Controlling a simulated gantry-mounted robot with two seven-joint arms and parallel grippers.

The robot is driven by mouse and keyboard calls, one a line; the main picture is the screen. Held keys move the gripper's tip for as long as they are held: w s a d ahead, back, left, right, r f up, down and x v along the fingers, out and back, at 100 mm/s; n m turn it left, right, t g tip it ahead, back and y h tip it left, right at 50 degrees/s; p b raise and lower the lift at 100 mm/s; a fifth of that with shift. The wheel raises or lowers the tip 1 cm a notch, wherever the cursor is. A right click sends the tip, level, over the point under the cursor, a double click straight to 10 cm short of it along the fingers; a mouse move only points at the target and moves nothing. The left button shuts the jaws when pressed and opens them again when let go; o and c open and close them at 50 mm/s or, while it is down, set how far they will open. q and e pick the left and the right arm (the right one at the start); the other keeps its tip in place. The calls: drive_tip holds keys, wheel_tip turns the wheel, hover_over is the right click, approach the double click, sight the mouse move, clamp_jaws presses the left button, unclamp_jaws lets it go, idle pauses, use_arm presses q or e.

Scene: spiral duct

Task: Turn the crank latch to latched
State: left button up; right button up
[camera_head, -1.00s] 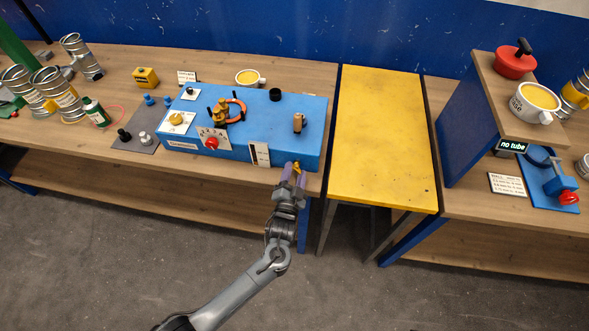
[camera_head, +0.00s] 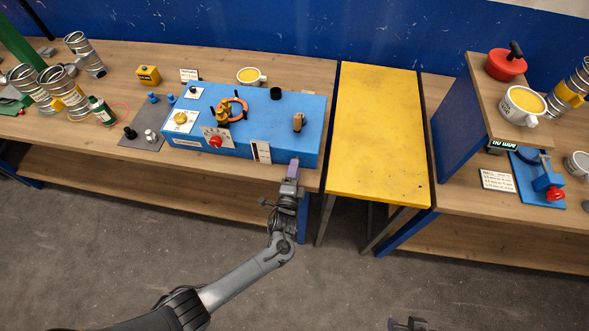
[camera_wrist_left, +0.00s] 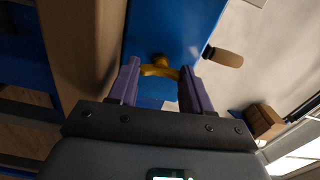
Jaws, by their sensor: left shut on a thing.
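The blue box (camera_head: 240,125) stands on the wooden bench. A yellow crank handle (camera_wrist_left: 160,69), which looks like the crank latch, sticks out from the box's blue face in the left wrist view. My left gripper (camera_head: 294,168) is at the front face of the box, near its right end. In the left wrist view its purple fingers (camera_wrist_left: 160,84) are on either side of the yellow handle and shut on it. In the head view the fingers hide the handle. A small part of my right gripper (camera_head: 408,323) shows at the bottom edge; its jaw state is unclear.
The box top carries a red-orange ring valve (camera_head: 234,109), a red knob (camera_head: 215,142) and a tan lever (camera_head: 299,122). A white cup (camera_head: 250,77) stands behind it. The yellow table (camera_head: 378,135) to the right is bare.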

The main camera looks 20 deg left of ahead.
use_arm(q)
drive_tip(key=shift+m, duration=0.3)
drive_tip(key=o, duration=1.1)
drive_tip(key=shift+c, duration=0.2)
